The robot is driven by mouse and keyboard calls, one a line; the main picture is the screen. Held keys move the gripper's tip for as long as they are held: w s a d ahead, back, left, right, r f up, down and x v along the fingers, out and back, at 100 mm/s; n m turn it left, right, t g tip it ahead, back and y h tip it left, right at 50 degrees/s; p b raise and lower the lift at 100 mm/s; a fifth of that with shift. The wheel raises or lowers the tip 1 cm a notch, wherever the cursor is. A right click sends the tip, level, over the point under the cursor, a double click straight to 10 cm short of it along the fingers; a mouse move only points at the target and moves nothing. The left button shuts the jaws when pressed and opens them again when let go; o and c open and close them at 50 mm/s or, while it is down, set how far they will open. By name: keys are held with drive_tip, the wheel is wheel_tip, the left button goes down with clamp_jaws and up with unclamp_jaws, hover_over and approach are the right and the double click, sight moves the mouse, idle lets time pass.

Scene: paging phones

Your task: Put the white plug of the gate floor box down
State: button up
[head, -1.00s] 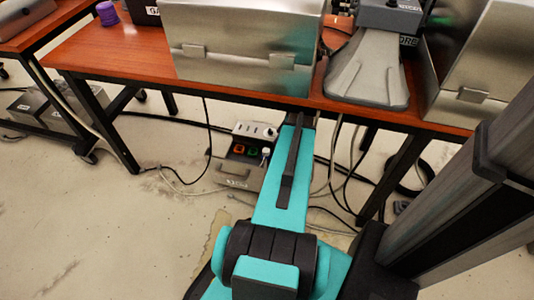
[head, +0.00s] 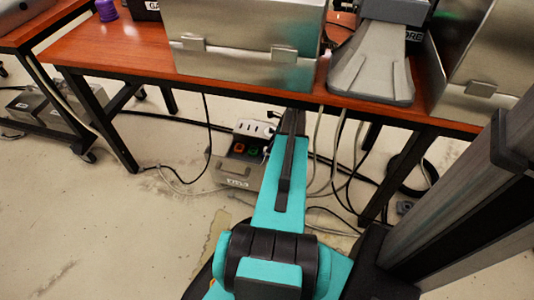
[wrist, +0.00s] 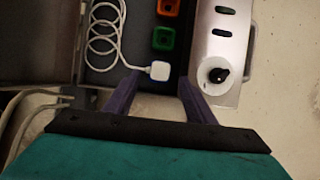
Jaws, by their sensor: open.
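The floor box (head: 232,174) stands on the floor under the table, with a pale socket strip, a dark panel and orange and green sockets. In the wrist view, a white plug (wrist: 159,71) on a coiled white cable (wrist: 103,38) shows at the edge of the dark panel (wrist: 105,68). My gripper (wrist: 158,82) is open, with its two dark fingers apart, one on either side of the plug. I cannot tell whether the plug touches the box. A round white piece with a black centre (wrist: 217,74) sits on the silver strip (wrist: 227,45). The arm hides my gripper in the head view.
The red-brown table (head: 110,50) is above the box, carrying metal cases (head: 240,45). Its black legs (head: 105,130) stand to either side. Several cables (head: 345,170) hang and lie right of the box. The floor (head: 110,215) at front left is clear.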

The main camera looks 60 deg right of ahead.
drive_tip(key=shift+f, duration=0.25)
drive_tip(key=shift+b+x, duration=1.3)
drive_tip(key=shift+x, duration=0.75)
drive_tip(key=shift+w+f, duration=0.25)
drive_tip(key=shift+f, duration=0.15)
drive_tip(key=shift+w+a+f, duration=0.1)
drive_tip(key=shift+a+f, duration=0.1)
drive_tip(key=shift+a, duration=0.05)
drive_tip(key=shift+f, duration=0.1)
drive_tip(key=c, duration=1.1)
drive_tip(key=shift+d, duration=0.1)
drive_tip(key=shift+c, duration=0.8)
drive_tip(key=shift+r, duration=0.2)
